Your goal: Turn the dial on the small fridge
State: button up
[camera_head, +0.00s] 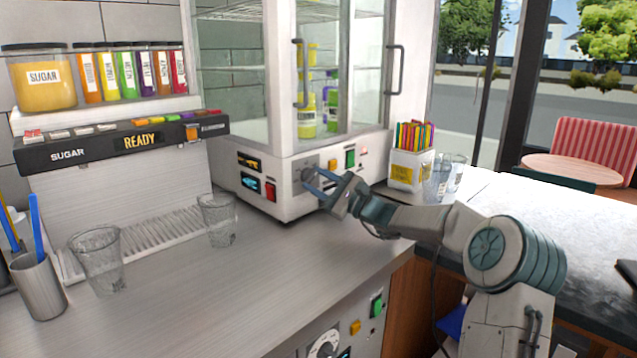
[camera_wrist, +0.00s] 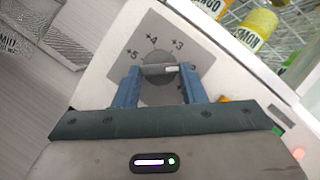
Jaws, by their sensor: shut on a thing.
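The small fridge (camera_head: 290,205) is a white cabinet with glass doors at the back of the counter. Its dial (camera_wrist: 160,68) is a dark grey round knob with a raised grip bar, on a grey plate (camera_wrist: 195,45) marked with numbers such as +3, +4 and +5. The dial's light pointer mark faces right in the wrist view. My gripper (camera_head: 318,187) is at the fridge's lower front panel. In the wrist view, its blue fingers (camera_wrist: 160,88) stand on either side of the dial, shut on it. In the head view the fingers partly hide the dial.
A green button (camera_head: 350,158) and a red light sit right of the dial. Two glasses (camera_head: 97,258) (camera_head: 217,220) stand on the counter at left. A white holder (camera_head: 408,170) with colourful sticks stands right of the fridge. The counter before the fridge is clear.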

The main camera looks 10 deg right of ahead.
jog(key=shift+f, duration=0.1)
jog(key=o, duration=1)
jog(key=v, duration=0.5)
jog(key=shift+s+d, duration=0.1)
jog(key=shift+d, duration=0.1)
jog(key=s+d, duration=0.7)
jog(key=d, duration=0.1)
jog(key=shift+s+d, duration=0.35)
jog(key=shift+s, duration=0.05)
